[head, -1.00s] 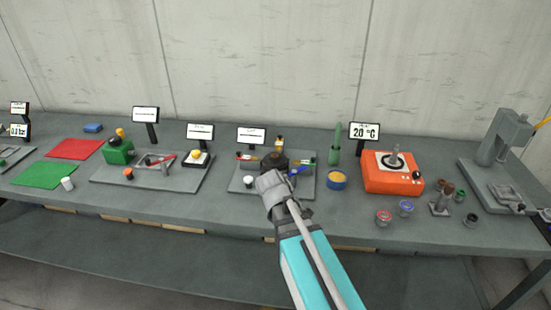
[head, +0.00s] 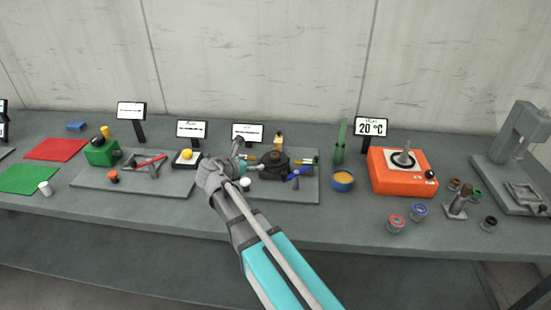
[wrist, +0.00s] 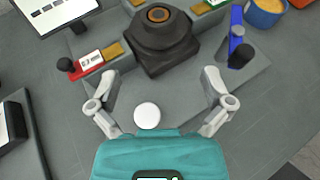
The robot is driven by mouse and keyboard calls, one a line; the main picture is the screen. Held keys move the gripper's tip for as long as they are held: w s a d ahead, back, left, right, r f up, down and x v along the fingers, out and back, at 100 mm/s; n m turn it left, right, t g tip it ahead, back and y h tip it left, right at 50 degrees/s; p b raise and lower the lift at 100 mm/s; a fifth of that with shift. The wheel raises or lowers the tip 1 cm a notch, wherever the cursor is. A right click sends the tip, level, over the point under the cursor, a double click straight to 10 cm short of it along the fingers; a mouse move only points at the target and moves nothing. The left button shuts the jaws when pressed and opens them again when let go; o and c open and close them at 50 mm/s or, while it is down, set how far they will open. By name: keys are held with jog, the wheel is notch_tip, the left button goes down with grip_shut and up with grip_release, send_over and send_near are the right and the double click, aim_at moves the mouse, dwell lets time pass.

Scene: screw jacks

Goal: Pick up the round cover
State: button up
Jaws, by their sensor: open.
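A small white round piece (head: 245,183), which looks like the round cover, sits on the grey base plate in the middle of the bench. In the wrist view the white round piece (wrist: 147,115) shows as a plain disc low between the fingers, near the palm. My gripper (wrist: 160,82) is open and empty, with one finger on each side, nearer the dark device than the disc is. In the head view my gripper (head: 241,157) is just left of the dark device; its height above the plate is hard to tell.
The dark stepped device (wrist: 162,40) stands just ahead of the fingers. A red-and-white piece (wrist: 92,60) is left of it and a blue piece (wrist: 237,38) right. A blue bowl (head: 342,180) and an orange unit (head: 402,170) stand further right.

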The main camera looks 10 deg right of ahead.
aim_at(273, 156)
jog(key=shift+d, duration=0.1)
jog(key=b+x, duration=0.3)
jog(key=x, duration=0.5)
jog(key=shift+f, duration=0.15)
jog(key=shift+w+d, duration=0.15)
dwell(0.3)
jog(key=shift+b+x, duration=1.1)
jog(key=shift+x, duration=1.5)
jog(key=shift+w, duration=0.15)
jog(key=c, duration=1.3)
